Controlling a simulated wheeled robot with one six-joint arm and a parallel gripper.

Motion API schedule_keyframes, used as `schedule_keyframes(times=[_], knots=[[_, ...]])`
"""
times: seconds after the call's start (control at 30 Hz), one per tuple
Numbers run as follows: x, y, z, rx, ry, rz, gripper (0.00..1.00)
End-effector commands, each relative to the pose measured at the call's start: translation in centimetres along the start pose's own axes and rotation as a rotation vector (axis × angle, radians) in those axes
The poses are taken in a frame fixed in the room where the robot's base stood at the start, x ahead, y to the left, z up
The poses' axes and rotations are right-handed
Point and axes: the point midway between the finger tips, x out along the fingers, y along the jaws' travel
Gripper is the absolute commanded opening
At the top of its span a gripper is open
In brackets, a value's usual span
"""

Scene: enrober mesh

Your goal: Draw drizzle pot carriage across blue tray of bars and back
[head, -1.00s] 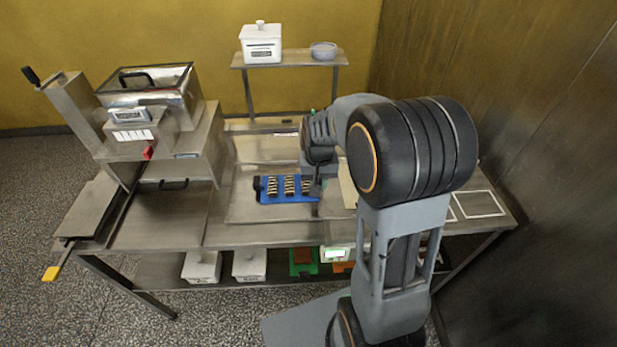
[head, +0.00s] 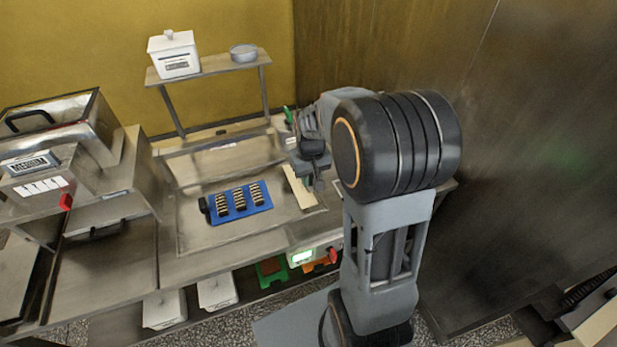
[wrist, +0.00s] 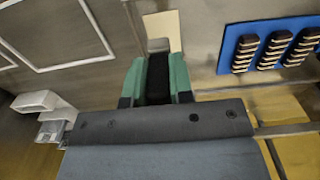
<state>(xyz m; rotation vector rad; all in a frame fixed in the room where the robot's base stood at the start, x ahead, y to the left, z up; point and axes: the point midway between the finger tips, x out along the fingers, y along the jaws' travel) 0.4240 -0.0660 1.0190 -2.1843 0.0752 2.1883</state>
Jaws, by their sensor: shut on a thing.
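The blue tray (head: 262,206) lies on the steel table with rows of dark, pale-striped bars (head: 221,204) on it. It also shows at the upper right of the wrist view (wrist: 228,50). My gripper (wrist: 158,66) has green fingers shut on a black block (wrist: 158,82). In the head view my gripper is mostly hidden by my arm, right of the tray and apart from it, by a cream strip (head: 298,190). The strip also shows past the fingertips in the wrist view (wrist: 172,30). I cannot make out the drizzle pot or its whole carriage.
A steel machine (head: 62,130) stands on the left. A shelf (head: 210,67) at the back holds a white lidded tub (head: 174,55) and a grey bowl (head: 243,52).

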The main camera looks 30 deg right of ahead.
Motion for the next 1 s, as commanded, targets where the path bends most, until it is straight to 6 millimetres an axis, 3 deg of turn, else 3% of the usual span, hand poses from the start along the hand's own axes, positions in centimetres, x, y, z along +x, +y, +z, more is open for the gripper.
schedule_keyframes(times=[0.07, 0.1, 0.37, 0.67, 0.77, 1.0], knots=[[-0.3, 0.3, -0.2, -0.001, 0.011, 0.006, 0.00], [-0.3, 0.3, -0.2, 0.000, 0.011, 0.007, 0.23], [-0.2, 0.1, -0.2, -0.002, 0.007, 0.005, 0.47], [-0.5, 0.0, -0.1, -0.003, 0.005, 0.003, 0.47], [-1.5, 0.1, -0.1, -0.002, 0.008, 0.004, 0.47], [-6.3, 0.1, -0.1, -0.001, 0.010, 0.004, 0.47]])
